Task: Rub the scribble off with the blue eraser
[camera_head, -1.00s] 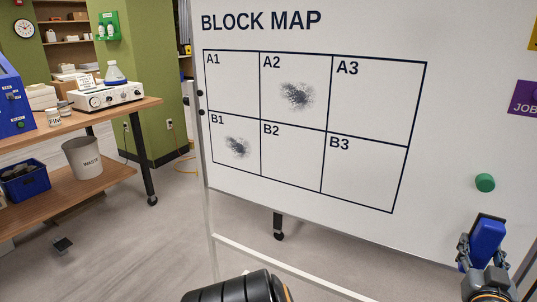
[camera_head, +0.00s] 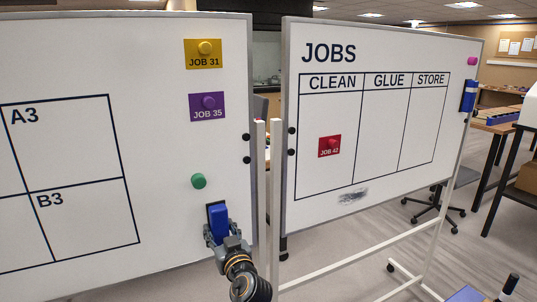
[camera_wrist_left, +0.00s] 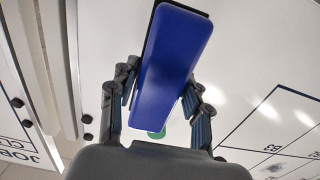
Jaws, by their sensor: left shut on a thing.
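My left gripper (camera_head: 218,228) is shut on a blue eraser (camera_head: 217,215) at the lower right of the left whiteboard (camera_head: 170,60). In the left wrist view the eraser (camera_wrist_left: 172,60) sits between the fingers (camera_wrist_left: 162,82), its dark pad side toward the board. I cannot tell whether it touches the board. A grey scribble (camera_head: 352,195) is on the JOBS whiteboard (camera_head: 400,50), below the grid. A dark smudge (camera_wrist_left: 275,168) shows on the block map in the left wrist view. My right gripper is not in view.
A green magnet (camera_head: 198,181) is just above the held eraser. Yellow (camera_head: 204,60), purple (camera_head: 208,113) and red (camera_head: 329,150) job cards are on the boards. Another blue object (camera_head: 468,95) hangs at the JOBS board's right edge. White stand posts (camera_head: 262,190) stand between the boards.

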